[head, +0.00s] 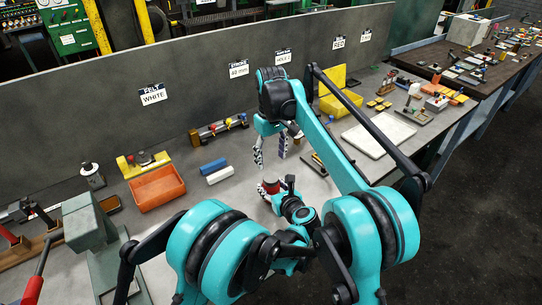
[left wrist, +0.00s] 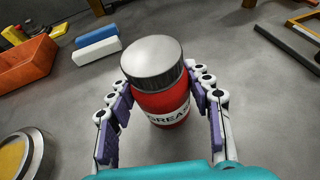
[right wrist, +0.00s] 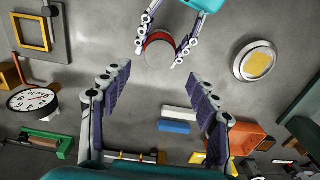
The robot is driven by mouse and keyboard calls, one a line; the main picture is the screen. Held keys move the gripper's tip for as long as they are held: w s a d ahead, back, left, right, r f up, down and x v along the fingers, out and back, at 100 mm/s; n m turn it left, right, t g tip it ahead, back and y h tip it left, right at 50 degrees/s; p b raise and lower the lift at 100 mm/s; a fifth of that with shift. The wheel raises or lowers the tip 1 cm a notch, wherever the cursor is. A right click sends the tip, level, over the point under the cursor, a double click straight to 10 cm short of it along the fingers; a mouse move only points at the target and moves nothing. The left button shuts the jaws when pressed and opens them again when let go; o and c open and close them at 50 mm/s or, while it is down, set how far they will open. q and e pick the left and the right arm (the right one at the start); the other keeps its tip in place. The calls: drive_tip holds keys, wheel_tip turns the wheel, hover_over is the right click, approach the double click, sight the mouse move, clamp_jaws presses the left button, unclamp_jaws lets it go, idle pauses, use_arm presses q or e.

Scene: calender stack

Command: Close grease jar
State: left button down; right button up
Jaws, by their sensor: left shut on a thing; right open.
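The grease jar is a red cylinder with a partly covered white label; it stands upright on the grey bench in the left wrist view (left wrist: 165,102) and is small in the head view (head: 270,187). A grey lid with a ridged side (left wrist: 152,62) sits on top of it; I cannot tell how tight it is. My left gripper (head: 277,190) is shut around the jar's sides, one finger on each side. My right gripper (head: 271,148) is open and empty above the bench, apart from the jar. The right wrist view shows the jar (right wrist: 160,52) beyond its fingertips.
An orange bin (head: 158,187) stands left of the jar. A blue block (head: 213,165) and a white block (head: 220,175) lie between them. A round dish with yellow contents (right wrist: 257,61) is nearby. A white board (head: 378,135) lies to the right. A grey wall panel runs behind.

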sight(271, 177)
idle(0.3)
drive_tip(key=shift+f, duration=4)
drive_tip(key=c, duration=1.2)
drive_tip(key=shift+c, duration=0.2)
drive_tip(key=o, duration=1.4)
